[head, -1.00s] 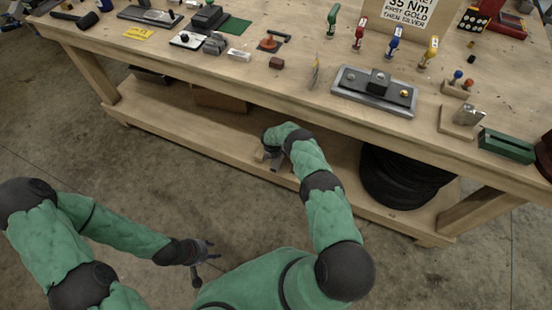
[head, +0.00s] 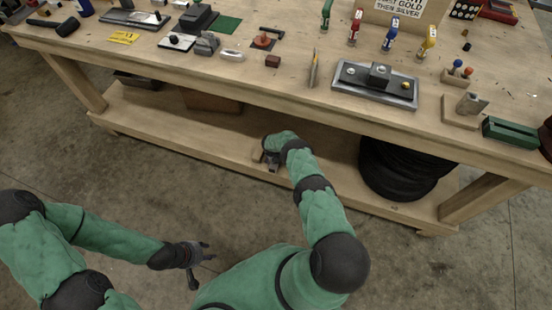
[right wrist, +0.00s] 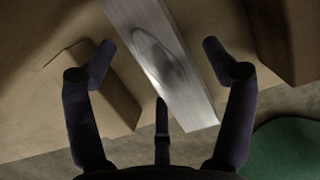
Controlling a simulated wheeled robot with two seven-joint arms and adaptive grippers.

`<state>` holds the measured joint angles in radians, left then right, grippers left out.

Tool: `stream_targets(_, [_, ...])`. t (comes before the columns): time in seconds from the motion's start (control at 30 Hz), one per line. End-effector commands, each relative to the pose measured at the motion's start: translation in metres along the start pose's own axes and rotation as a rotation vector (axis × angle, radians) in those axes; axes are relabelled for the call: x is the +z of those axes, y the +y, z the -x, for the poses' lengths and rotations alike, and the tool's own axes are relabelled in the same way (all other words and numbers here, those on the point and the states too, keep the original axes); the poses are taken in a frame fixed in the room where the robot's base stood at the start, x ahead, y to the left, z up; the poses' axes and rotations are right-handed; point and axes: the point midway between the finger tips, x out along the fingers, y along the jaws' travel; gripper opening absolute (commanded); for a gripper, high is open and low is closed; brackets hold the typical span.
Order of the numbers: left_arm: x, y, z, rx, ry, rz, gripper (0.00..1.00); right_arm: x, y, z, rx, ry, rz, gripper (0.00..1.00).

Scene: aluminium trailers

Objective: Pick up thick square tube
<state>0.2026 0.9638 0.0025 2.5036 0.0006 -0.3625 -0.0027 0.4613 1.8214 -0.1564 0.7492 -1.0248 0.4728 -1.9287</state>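A bright metal tube (right wrist: 160,60) with flat sides, which looks like the thick square tube, lies slantwise in the right wrist view. My right gripper (right wrist: 158,75) is open, with one finger to each side of the tube and the third finger over its near part. I see no finger clearly touching it. In the head view my right gripper (head: 271,160) is at the lower shelf, and the tube is mostly hidden there by hand and arm. My left gripper (head: 203,264) is open and empty above the floor, away from the bench.
The wooden lower shelf (head: 200,137) has the bench top above it. Brown blocks lie on both sides of the tube, one at left (right wrist: 75,90) and one at right (right wrist: 285,40). Black tyres (head: 400,172) stand to the right on the shelf.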

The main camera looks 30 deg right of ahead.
Motion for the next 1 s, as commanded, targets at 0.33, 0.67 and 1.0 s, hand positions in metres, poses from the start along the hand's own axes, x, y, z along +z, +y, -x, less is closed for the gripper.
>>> stream_targets(0.33, [0.0,0.0,0.0,0.0,0.0,0.0,0.4,0.0,0.0,0.0,0.0,0.0,0.0,0.19])
stream_targets(0.67, [0.0,0.001,0.004,0.0,0.0,0.0,0.4,0.002,0.0,0.005,0.0,-0.001,0.0,0.19])
stream_targets(1.0, [0.001,0.01,0.029,0.0,0.001,0.0,0.4,0.01,-0.001,0.036,0.0,0.001,0.0,0.19])
